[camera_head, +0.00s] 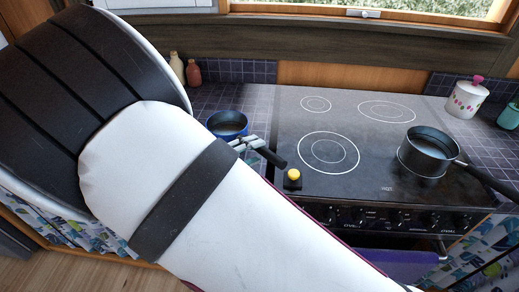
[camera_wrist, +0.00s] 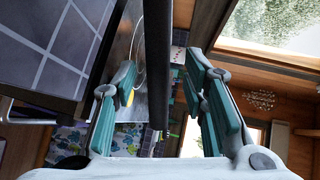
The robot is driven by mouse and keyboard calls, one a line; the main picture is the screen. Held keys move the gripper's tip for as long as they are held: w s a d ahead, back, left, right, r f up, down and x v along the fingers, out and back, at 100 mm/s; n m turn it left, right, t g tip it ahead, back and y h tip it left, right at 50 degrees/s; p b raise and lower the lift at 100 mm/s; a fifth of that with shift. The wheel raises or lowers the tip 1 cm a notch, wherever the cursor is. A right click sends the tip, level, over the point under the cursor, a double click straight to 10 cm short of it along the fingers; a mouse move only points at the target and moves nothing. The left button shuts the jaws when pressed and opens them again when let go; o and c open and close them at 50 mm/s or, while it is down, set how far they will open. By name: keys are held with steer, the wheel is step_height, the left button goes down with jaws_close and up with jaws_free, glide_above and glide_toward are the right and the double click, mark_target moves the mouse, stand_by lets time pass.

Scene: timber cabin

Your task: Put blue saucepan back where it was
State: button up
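The blue saucepan (camera_head: 228,124) is on the tiled counter left of the stove in the head view. Its dark handle (camera_head: 269,156) points right and toward me, over the stove's left edge. My gripper (camera_head: 247,144) is at this handle, partly hidden behind my arm. In the wrist view, the dark handle (camera_wrist: 158,65) runs between the two teal-padded fingers of my gripper (camera_wrist: 165,92). Gaps show on both sides of the handle, so the fingers are open around it. The pan's bowl is not clear in the wrist view.
A black saucepan (camera_head: 429,151) stands on the stove's (camera_head: 352,115) right front burner, its handle pointing right. A small yellow-topped object (camera_head: 293,175) is at the stove's front left. A white lidded jar (camera_head: 466,98) and two bottles (camera_head: 193,72) stand behind. The other burners are bare.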

steer(key=v, duration=0.8)
steer(key=shift+s+a, duration=0.2)
steer(key=shift+s, duration=0.05)
steer(key=shift+r, duration=0.1)
steer(key=s+d+r+m+g+y, duration=0.2)
steer(key=d+r+m+g, duration=0.3)
steer(key=d+m, duration=0.55)
steer(key=s+d+r+m+g+y, duration=0.15)
steer(key=d+r+m+g, duration=0.3)
steer(key=d+m, duration=0.65)
steer(key=s+d+r+m+t+y, duration=0.1)
steer(key=s+d+r+m+y, duration=0.2)
steer(key=s+m, duration=0.4)
steer(key=s+d+r+m+t+y, duration=0.2)
steer(key=s+d+m+y, duration=0.3)
steer(key=m, duration=1.2)
steer(key=shift+s+d+r, duration=0.35)
steer(key=shift+s+d, duration=0.6)
steer(key=shift+s, duration=0.45)
